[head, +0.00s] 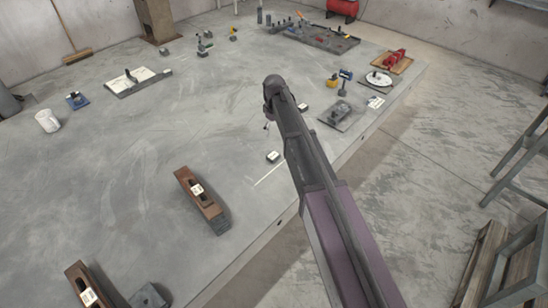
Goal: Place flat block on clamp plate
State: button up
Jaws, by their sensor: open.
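A small dark block with a white label on top (273,157) lies flat on the grey table; it may be the flat block. A dark grey plate with small fittings (341,117) lies near the table's right edge and may be the clamp plate. I cannot confirm either name at this size. My arm reaches in from the lower right and ends above the table. My gripper (266,125) is mostly hidden behind the arm's end. Only a small dark part shows, left of the arm and above the labelled block in the picture. I see nothing held in it.
Two brown wooden blocks with white labels, one in the middle (202,199), stand at the near left. A white mug (47,121) is far left. A round white dial (378,78) and a red tool (394,57) are right.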

jog(key=shift+f, duration=0.1)
jog(key=b, duration=0.9)
send_over(273, 155)
jog(key=f, duration=0.8)
jog(key=shift+w+d+f, duration=0.1)
jog(key=shift+d+f, duration=0.1)
jog(key=shift+f, duration=0.1)
jog(key=f+b, duration=0.3)
jog(key=shift+s+a+f, duration=0.15)
jog(key=shift+s+a, duration=0.05)
jog(key=shift+f+b, duration=0.85)
jog(key=shift+b, duration=0.1)
jog(key=c, duration=1.3)
jog(key=shift+o, duration=0.2)
